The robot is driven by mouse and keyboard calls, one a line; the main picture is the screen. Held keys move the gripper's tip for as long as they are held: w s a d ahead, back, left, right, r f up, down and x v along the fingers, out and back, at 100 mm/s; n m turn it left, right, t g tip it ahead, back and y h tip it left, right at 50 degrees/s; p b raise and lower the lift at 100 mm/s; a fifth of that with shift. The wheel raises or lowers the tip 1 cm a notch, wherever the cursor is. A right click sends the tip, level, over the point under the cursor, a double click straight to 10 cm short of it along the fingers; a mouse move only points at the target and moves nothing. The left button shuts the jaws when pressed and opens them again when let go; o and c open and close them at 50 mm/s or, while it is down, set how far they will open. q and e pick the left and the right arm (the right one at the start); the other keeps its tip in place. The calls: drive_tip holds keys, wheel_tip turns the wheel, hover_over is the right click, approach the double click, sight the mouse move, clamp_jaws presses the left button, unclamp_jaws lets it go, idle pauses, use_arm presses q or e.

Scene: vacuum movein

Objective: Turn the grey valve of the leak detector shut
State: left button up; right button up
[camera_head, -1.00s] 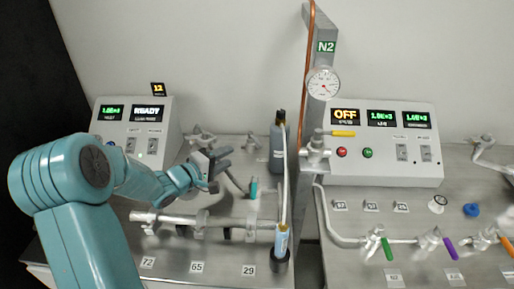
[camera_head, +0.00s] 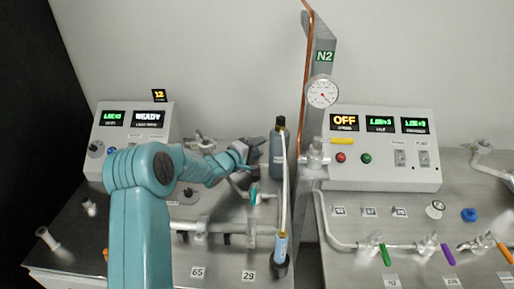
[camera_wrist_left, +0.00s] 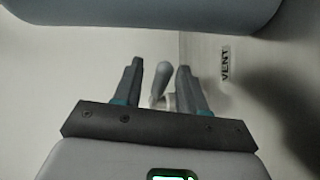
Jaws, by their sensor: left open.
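The leak detector is the grey box (camera_head: 130,135) at the left in the head view, with a lit READY display. My left gripper (camera_head: 250,156) is just right of the detector, near the back of the left bench. It hides the fitting behind it there. In the left wrist view my left gripper (camera_wrist_left: 160,68) is open. A grey rounded handle (camera_wrist_left: 160,84), which looks like the grey valve's lever, shows between its two fingers. I see a gap on each side of the handle. A pale fitting (camera_wrist_left: 167,102) is partly hidden below it. My right gripper is not in view.
A dark grey bottle (camera_head: 278,155) stands close to the right of my left gripper. A pale hose (camera_head: 284,195) runs down beside it to a blue-and-white piece. A horizontal pipe (camera_head: 255,228) crosses in front. A VENT label (camera_wrist_left: 225,65) shows in the wrist view.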

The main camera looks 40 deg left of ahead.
use_arm(q)
drive_tip(key=shift+c, duration=0.3)
clamp_jaws()
drive_tip(key=m+h+p, duration=0.1)
drive_tip(key=p, duration=0.1)
drive_tip(key=h+p, duration=0.1)
drive_tip(key=p, duration=0.1)
drive_tip(key=s+a+r+m+h+p, duration=0.1)
drive_tip(key=p, duration=0.2)
drive_tip(key=shift+m+h, duration=0.3)
drive_tip(key=shift+s+f+m+g+h, duration=0.2)
drive_tip(key=shift+m+g+h, duration=0.2)
drive_tip(key=shift+h, duration=0.2)
drive_tip(key=shift+s+a+f+m+g+h+p, duration=0.15)
drive_tip(key=shift+f+m+g+h+p, duration=0.15)
drive_tip(key=shift+m+h, duration=0.4)
drive_tip(key=shift+o, duration=0.3)
unclamp_jaws()
